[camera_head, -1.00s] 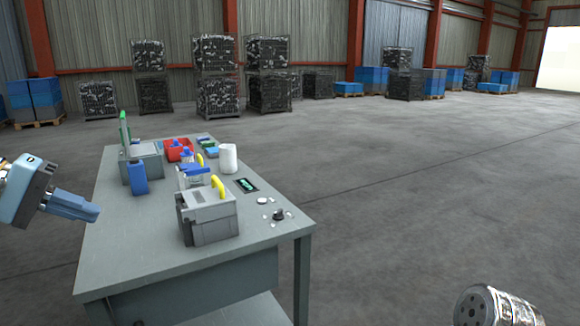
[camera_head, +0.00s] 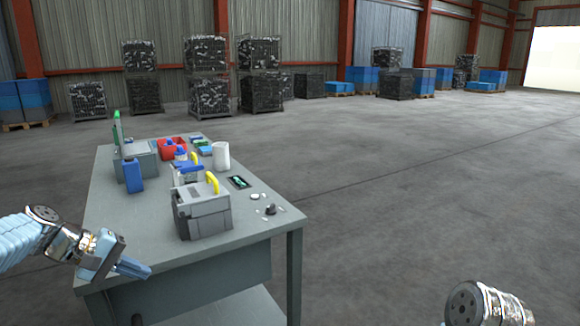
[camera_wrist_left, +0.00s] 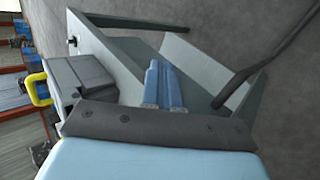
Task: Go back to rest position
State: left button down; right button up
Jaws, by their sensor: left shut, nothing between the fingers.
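My left gripper (camera_head: 132,268) is shut and empty at the near left edge of the grey table (camera_head: 150,225). Its two blue fingers lie close together in the left wrist view (camera_wrist_left: 164,84), with the table below and beyond them. A grey case with a yellow handle (camera_head: 203,212) stands on the table, to the right of the gripper and apart from it. It also shows at the left of the left wrist view (camera_wrist_left: 80,75). My right arm shows only as a metallic link at the bottom right; its gripper is out of view.
On the table stand a blue bottle (camera_head: 133,176), a red bin (camera_head: 173,149), a white cylinder (camera_head: 221,155), a small dark display (camera_head: 239,182) and small loose parts (camera_head: 270,209). Open floor (camera_head: 400,190) lies to the right. Stacked crates (camera_head: 208,92) stand far back.

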pick_arm(q)
jog(key=s+d+f+g+y, duration=0.1)
jog(key=d+f, duration=0.2)
jog(key=f, duration=0.6)
jog(key=s+d+f+m+g+y, duration=0.1)
jog(key=d+f, duration=0.3)
jog(key=f, duration=0.5)
jog(key=s+d+f+g+y, duration=0.1)
jog(key=d+f, duration=0.2)
jog(key=f, duration=0.7)
jog(key=s+d+f+m, duration=0.2)
jog(key=s+d+f, duration=0.4)
jog(key=s, duration=0.3)
jog(key=s+d+f+m+g, duration=0.1)
jog(key=s+d+f+m, duration=0.2)
jog(key=s+d+f, duration=0.3)
jog(key=s+f, duration=0.3)
jog(key=shift+s, duration=0.4)
jog(key=shift+y, duration=0.3)
